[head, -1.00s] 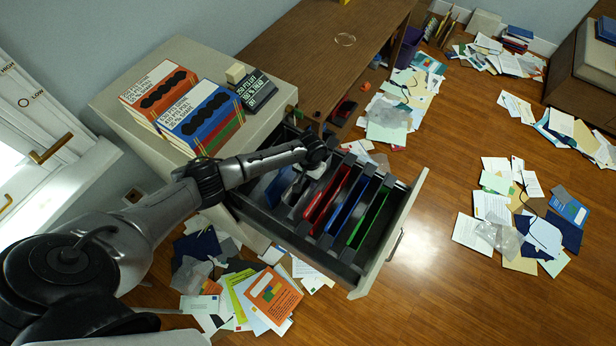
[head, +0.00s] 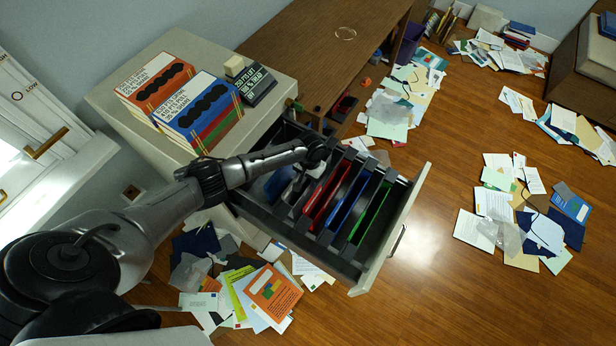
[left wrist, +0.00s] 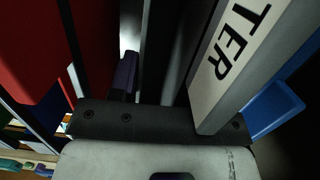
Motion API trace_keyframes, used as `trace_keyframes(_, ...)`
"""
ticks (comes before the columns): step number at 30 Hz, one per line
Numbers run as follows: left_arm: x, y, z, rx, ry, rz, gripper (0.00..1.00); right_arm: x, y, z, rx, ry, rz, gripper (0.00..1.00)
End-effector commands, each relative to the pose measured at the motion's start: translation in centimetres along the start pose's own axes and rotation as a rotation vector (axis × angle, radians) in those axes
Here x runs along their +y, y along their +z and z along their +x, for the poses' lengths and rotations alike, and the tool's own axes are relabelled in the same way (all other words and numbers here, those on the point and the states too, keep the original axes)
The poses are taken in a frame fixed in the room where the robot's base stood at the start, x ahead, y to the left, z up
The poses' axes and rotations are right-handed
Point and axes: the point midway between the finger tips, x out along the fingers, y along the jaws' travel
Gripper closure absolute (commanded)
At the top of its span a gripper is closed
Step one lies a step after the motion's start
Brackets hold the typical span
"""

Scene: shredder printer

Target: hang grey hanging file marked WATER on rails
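The grey hanging file (left wrist: 245,60) shows close up in the left wrist view, its white label reading "TER", the rest cut off. In the head view, a grey shape in the open drawer (head: 372,272), beside the red file, is mostly hidden by my left arm. My left gripper (head: 303,182) reaches down into the drawer there; its fingertips are hidden. In the left wrist view the file stands right against the gripper's dark mount; I cannot tell whether the fingers grip it. My right gripper is not in view. The drawer's cross rails (head: 338,232) run between the files.
Red (head: 328,195), blue (head: 347,203) and green (head: 370,218) files hang in the drawer, with another blue one (head: 279,185) left of the gripper. Boxes (head: 197,112) and a label printer (head: 252,83) stand on the cabinet. Papers (head: 245,290) litter the floor.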

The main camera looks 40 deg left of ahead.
Motion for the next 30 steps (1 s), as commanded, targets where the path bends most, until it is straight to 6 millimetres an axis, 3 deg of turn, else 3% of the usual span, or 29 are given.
trace_keyframes(8,0.0,0.0,0.0,0.000,0.000,0.000,0.29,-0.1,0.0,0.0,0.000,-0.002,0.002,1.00)
trace_keyframes(17,0.0,0.0,-0.3,0.000,0.000,0.000,0.28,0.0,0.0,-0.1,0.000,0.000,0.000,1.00)
trace_keyframes(23,-0.1,-0.1,-2.8,0.003,0.001,0.000,0.28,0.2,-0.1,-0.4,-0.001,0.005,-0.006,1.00)
trace_keyframes(30,0.0,-0.1,-7.6,0.004,0.001,0.001,0.28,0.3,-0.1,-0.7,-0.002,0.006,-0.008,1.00)
